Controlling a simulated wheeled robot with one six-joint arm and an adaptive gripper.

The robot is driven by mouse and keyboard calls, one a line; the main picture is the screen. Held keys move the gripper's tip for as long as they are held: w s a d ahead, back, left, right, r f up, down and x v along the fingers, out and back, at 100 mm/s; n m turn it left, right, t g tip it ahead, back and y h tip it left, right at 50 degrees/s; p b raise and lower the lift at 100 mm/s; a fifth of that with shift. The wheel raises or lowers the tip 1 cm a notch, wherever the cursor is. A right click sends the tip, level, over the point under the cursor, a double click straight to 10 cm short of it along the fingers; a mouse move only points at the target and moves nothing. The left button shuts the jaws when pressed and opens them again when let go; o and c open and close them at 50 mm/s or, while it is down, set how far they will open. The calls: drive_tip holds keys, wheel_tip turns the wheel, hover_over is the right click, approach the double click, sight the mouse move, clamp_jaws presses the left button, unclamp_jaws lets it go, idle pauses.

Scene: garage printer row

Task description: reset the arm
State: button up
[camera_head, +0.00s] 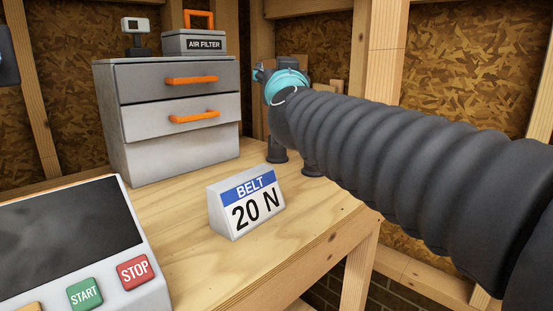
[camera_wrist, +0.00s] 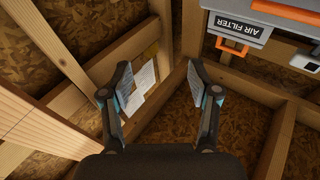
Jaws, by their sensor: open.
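My arm (camera_head: 400,150), in a dark ribbed sleeve, reaches in from the right in the head view and ends at a teal wrist joint (camera_head: 287,85) above the back of the workbench. In the head view my gripper is mostly hidden behind that wrist. In the wrist view my gripper (camera_wrist: 160,84) is open, with its two fingers wide apart and nothing between them. Behind the fingers are the chipboard wall, wooden studs and pale paper sheets (camera_wrist: 143,80).
A grey drawer cabinet (camera_head: 150,140) with orange handles stands left of my arm. The air filter box (camera_head: 194,42) sits on it and also shows upside down in the wrist view (camera_wrist: 245,30). The belt sign (camera_head: 246,203) and a control panel (camera_head: 140,297) are in front. Bench wood between them is clear.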

drive_tip(key=s+d+f+g+p, duration=0.1)
drive_tip(key=s+d+f+g, duration=0.4)
drive_tip(key=s+f, duration=0.4)
drive_tip(key=s+d+f+g+h+p, duration=0.1)
drive_tip(key=s+d+f+g, duration=0.3)
drive_tip(key=s+f, duration=0.6)
drive_tip(key=s+d+f+g+h+p, duration=0.1)
drive_tip(key=s+d+f+g, duration=0.4)
drive_tip(key=f, duration=1.2)
drive_tip(key=s+d, duration=0.1)
drive_tip(key=s, duration=0.3)
drive_tip(key=shift+s+d+f+m+g, duration=0.15)
drive_tip(key=shift+s+d+m+g, duration=0.1)
drive_tip(key=shift+d+m+g, duration=0.05)
